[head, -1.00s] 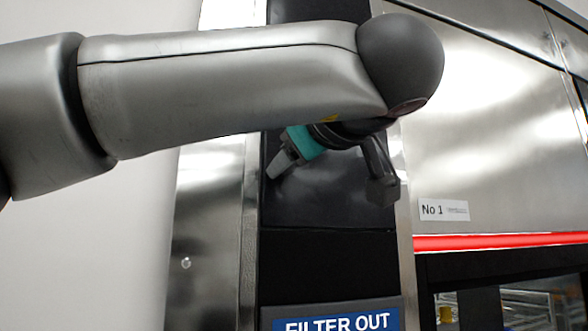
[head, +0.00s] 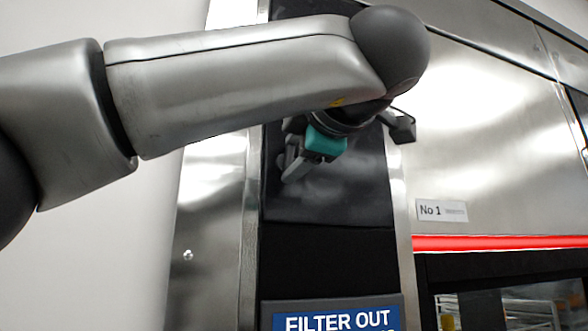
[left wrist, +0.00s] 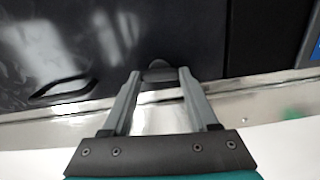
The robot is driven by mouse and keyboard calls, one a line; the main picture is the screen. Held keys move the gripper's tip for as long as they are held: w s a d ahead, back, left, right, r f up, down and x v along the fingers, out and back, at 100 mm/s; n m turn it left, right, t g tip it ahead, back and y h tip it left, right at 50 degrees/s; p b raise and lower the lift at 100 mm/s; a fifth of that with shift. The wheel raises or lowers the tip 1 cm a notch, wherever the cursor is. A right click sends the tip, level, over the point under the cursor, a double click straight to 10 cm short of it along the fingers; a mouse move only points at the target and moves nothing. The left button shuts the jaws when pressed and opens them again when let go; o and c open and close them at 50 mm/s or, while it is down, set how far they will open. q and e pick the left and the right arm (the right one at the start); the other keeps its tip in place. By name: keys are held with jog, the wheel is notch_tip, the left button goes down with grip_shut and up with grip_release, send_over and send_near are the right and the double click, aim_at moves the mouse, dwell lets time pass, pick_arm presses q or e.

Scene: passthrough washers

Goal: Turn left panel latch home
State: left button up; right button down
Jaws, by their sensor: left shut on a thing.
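My left gripper (head: 287,170) is in front of the dark panel (head: 335,200), under my forearm. In the left wrist view, its two grey fingers (left wrist: 160,73) are closed on a small dark rounded knob, the latch (left wrist: 157,72), near the edge of the dark panel (left wrist: 60,45). In the head view the latch is hidden behind the gripper and wrist. I cannot tell from these frames the exact angle of the latch. My right gripper is not in view.
A slotted recess (left wrist: 65,88) sits in the panel beside the latch. Metal strips flank the panel. A blue "FILTER OUT" sign (head: 337,320) is below. To the right are a "No 1" label (head: 441,211) and a red strip (head: 500,243).

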pick_arm(q)
jog(key=shift+n, duration=0.6)
jog(key=o, duration=1.4)
